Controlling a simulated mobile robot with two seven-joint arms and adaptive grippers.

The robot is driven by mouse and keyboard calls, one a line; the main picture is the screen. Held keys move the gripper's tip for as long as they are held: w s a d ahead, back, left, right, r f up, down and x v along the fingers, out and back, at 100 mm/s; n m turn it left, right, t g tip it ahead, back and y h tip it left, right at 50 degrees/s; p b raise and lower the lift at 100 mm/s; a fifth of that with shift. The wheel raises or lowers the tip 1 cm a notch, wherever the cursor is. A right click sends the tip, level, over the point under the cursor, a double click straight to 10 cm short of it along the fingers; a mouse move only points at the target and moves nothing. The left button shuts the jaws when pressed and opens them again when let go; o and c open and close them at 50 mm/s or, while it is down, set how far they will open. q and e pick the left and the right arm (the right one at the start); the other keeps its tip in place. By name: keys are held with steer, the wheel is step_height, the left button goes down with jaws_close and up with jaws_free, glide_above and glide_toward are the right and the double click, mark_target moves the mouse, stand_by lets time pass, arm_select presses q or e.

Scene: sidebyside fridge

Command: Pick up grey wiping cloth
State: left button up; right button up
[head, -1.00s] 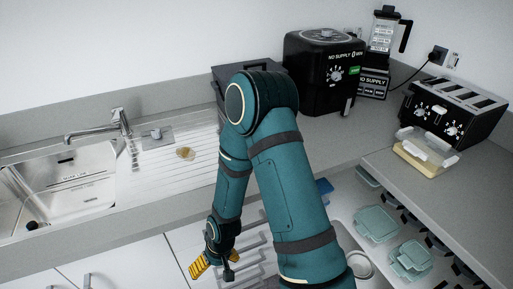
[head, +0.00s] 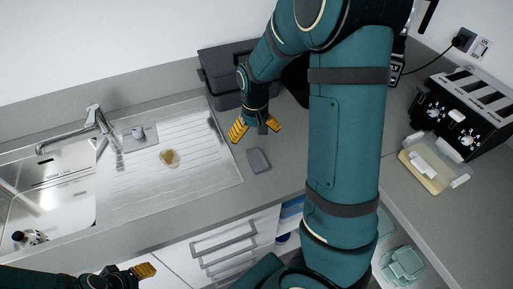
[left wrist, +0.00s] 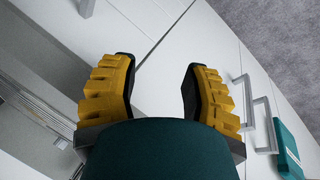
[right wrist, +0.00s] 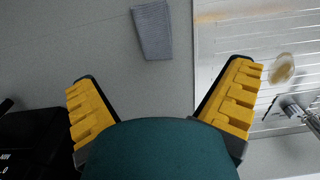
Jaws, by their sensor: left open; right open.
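The grey wiping cloth (head: 258,160) lies flat on the grey counter just right of the sink's drainboard in the head view. It also shows at the top of the right wrist view (right wrist: 152,30), ahead of the fingers and between their lines. My right gripper (head: 256,130) is open and empty above the counter, close behind the cloth and apart from it. Its yellow fingers stand wide apart in the right wrist view (right wrist: 160,100). My left gripper (head: 146,270) is low at the front left, before the cabinet fronts. It is open and empty in the left wrist view (left wrist: 160,90).
The sink (head: 50,190) with its tap (head: 97,118) and ribbed drainboard (head: 195,185) lies left. A brownish item (head: 169,158) is on the drainboard. A dark box (head: 222,80) stands behind my right gripper. A toaster (head: 465,112) and lidded container (head: 430,165) stand right.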

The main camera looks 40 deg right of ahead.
mark_target(258, 159)
step_height(258, 159, down, 8)
steer(key=shift+s+d+r+b, duration=0.1)
steer(key=shift+s+d+b, duration=0.05)
steer(key=shift+b, duration=0.65)
steer(key=shift+s+d+f+b, duration=0.1)
steer(key=shift+s+f+b, duration=0.1)
steer(key=shift+f, duration=1.2)
steer(key=shift+s+f+b, duration=0.1)
steer(key=shift+f+b, duration=0.1)
steer(key=shift+f, duration=1.15)
steer(key=c, duration=1.3)
